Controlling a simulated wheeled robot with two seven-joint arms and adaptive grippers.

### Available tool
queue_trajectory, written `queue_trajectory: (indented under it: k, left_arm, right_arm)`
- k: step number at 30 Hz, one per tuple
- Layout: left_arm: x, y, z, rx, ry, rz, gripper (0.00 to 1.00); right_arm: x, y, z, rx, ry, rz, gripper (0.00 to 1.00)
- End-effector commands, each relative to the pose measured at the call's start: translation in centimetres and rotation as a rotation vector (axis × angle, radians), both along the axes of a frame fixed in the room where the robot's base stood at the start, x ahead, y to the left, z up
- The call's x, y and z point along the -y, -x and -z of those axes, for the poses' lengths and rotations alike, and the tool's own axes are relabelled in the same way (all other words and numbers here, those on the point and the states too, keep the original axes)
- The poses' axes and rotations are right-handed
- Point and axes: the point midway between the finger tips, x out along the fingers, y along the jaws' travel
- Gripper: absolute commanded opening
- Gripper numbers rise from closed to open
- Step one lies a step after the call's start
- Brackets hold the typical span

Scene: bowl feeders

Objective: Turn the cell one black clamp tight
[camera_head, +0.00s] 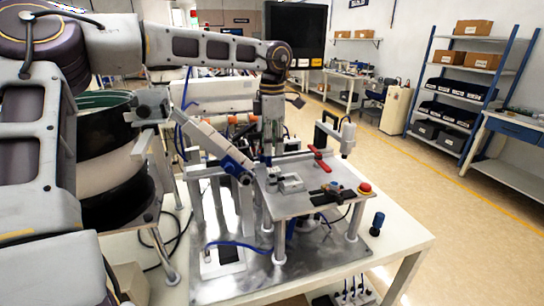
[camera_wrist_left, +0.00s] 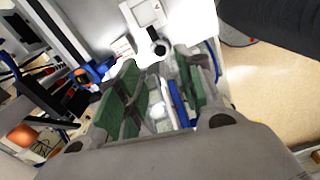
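My left gripper (camera_head: 268,150) points down at the back left part of the raised metal plate (camera_head: 305,203). In the left wrist view its two green-padded fingers (camera_wrist_left: 160,95) stand apart. A blue bar and grey parts show between them, and I see nothing clearly gripped. A dark, low clamp-like part (camera_head: 331,193) lies on the front right of the plate, apart from the gripper; I cannot tell for sure that it is the black clamp, nor how tight it is. In the left wrist view a black round knob (camera_wrist_left: 160,48) shows on a white part beyond the fingers. My right gripper is not in view.
A red-handled clamp (camera_head: 318,158) and a red button (camera_head: 365,188) are on the plate. A black and white bowl feeder (camera_head: 108,160) stands at the left. A dark blue cylinder (camera_head: 377,223) stands on the white table, whose front right is mostly clear.

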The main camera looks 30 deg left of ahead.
Motion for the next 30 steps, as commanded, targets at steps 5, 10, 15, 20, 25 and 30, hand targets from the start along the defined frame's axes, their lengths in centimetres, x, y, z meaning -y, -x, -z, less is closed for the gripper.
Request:
queue_trajectory:
  k: [5, 10, 15, 20, 25, 30]
  left_arm:
    - [0.0, 0.0, -1.8, 0.001, -0.001, 0.001, 0.37]
    - [0.0, 0.0, -2.5, 0.0, 0.0, 0.001, 0.37]
    - [0.0, 0.0, -2.5, 0.0, 0.0, 0.001, 0.37]
    - [0.0, 0.0, -2.5, 0.0, 0.0, 0.001, 0.37]
    - [0.0, 0.0, -2.5, 0.0, 0.0, 0.001, 0.37]
    - [0.0, 0.0, -2.5, 0.0, 0.0, 0.001, 0.37]
  right_arm:
    - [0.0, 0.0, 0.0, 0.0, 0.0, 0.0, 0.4]
    - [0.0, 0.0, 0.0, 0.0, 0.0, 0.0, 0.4]
    - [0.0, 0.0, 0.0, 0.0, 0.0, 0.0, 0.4]
    - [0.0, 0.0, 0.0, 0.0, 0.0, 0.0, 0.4]
    - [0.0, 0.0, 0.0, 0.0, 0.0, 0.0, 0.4]
    - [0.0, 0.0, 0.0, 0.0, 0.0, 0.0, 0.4]
